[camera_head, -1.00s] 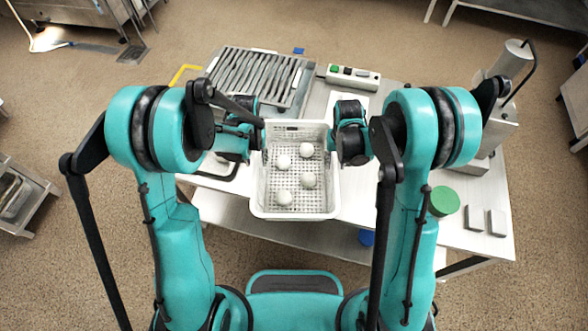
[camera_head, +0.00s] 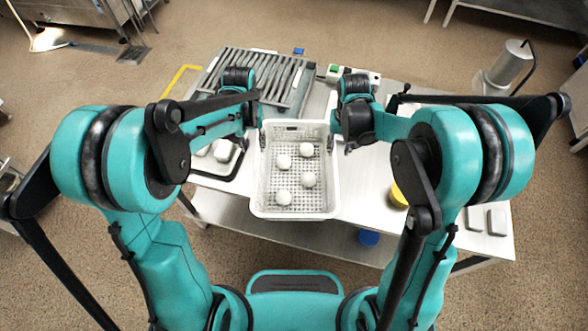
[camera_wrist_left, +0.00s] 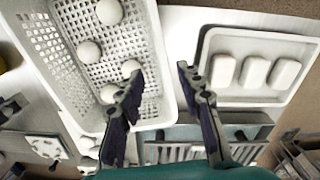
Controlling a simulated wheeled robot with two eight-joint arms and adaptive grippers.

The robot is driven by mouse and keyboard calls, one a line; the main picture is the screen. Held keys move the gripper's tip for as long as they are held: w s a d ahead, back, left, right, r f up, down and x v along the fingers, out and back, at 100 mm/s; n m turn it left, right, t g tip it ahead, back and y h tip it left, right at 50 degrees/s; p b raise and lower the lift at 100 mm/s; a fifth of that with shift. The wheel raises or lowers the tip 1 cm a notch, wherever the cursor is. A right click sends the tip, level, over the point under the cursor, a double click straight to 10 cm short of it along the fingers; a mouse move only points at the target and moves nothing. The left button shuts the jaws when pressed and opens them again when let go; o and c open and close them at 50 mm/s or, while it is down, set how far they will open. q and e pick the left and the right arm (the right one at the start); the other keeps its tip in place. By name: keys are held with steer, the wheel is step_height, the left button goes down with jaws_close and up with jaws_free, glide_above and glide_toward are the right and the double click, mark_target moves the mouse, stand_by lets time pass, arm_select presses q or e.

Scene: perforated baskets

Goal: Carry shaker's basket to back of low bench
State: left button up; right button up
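The white perforated basket (camera_head: 259,190) stands upright at the middle front of the bench (camera_head: 440,232), with several white balls in it. Whether it rests fully on the bench is unclear. In the left wrist view the basket (camera_wrist_left: 163,98) fills the upper left. My left gripper (camera_head: 254,126) is by the basket's back left corner. Its fingers (camera_wrist_left: 158,76) are apart, one over the basket's side, the other beyond its rim. My right gripper (camera_head: 343,138) is by the back right corner; its fingers are too hidden to tell their state.
A grey slatted rack (camera_head: 228,62) lies at the back left. A power strip (camera_head: 362,74) is at the back. A white tray with several pale blocks (camera_wrist_left: 250,72) is beside the basket. A yellow round thing (camera_head: 398,196) and grey blocks (camera_head: 497,220) are at right.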

steer(key=shift+r, duration=1.75)
